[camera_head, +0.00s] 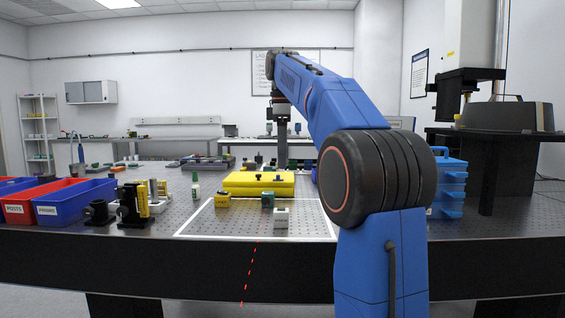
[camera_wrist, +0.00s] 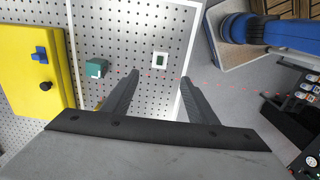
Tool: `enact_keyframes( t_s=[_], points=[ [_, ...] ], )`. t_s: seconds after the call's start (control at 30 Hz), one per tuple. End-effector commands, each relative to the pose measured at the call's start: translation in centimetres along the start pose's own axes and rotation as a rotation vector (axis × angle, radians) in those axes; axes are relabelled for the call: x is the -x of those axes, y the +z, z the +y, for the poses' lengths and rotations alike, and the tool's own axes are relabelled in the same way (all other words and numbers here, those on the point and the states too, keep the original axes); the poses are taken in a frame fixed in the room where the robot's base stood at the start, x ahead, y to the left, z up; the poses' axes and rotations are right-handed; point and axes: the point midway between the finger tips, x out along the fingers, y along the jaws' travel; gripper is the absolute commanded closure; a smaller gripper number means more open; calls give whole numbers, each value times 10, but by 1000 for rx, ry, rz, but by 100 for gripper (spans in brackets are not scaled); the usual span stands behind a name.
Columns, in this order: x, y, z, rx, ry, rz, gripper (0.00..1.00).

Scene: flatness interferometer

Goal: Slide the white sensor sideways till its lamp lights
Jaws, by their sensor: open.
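The white sensor (camera_head: 281,218) is a small block standing near the front edge of the perforated table, inside a white outlined rectangle. In the wrist view the white sensor (camera_wrist: 160,54) shows from above with a dark green patch on top; I cannot tell a lit lamp. My gripper (camera_wrist: 160,76) is open and empty. In the wrist view the sensor appears just beyond the gap between its fingertips, apart from both. A teal block (camera_head: 267,200) stands behind and left of the sensor; it also shows in the wrist view (camera_wrist: 96,68).
A small yellow block (camera_head: 222,201) and a large yellow housing (camera_head: 258,184) stand behind the sensor. A dashed red line crosses near the sensor. Blue and red bins (camera_head: 76,203) and black mounts stand at left. Bare perforated table lies around the sensor.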

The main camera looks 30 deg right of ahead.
Motion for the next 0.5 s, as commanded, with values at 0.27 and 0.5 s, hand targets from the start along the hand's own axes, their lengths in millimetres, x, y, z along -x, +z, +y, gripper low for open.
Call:
enact_keyframes(
  t_s=[0.27, 0.5],
  points=[
    [-23, 0, -1, 0, -2, -1, 47],
    [-62, 0, -1, 0, -3, -1, 47]
  ],
)
